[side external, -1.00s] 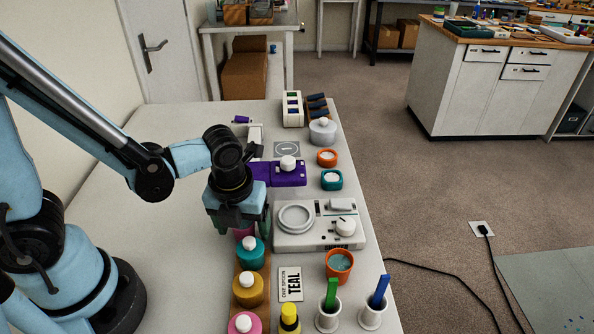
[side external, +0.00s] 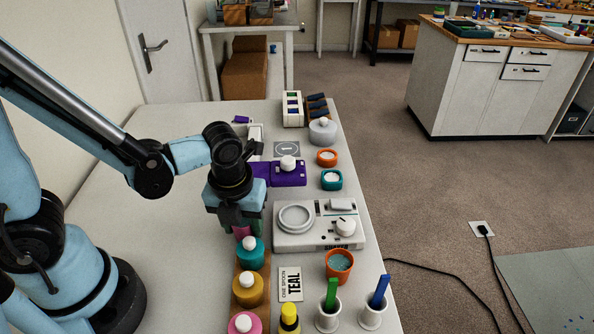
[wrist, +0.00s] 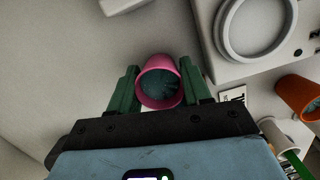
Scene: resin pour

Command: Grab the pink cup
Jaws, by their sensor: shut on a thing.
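The pink cup (wrist: 160,103) is between the two green fingers of my gripper (wrist: 160,84) in the wrist view. The fingers press against it from left and right. The cup's open mouth shows dark teal speckled contents. In the side view my gripper (side external: 246,226) is low over the table, and only a small pink patch of the cup (side external: 241,232) shows below it. The rest of the cup is hidden by the gripper. I cannot tell whether the cup still touches the table.
A teal jar (side external: 250,254), an amber jar (side external: 247,290) and a pink jar (side external: 243,326) stand in a row just in front. A white scale (side external: 318,238) is close on the right. The table's left side is clear.

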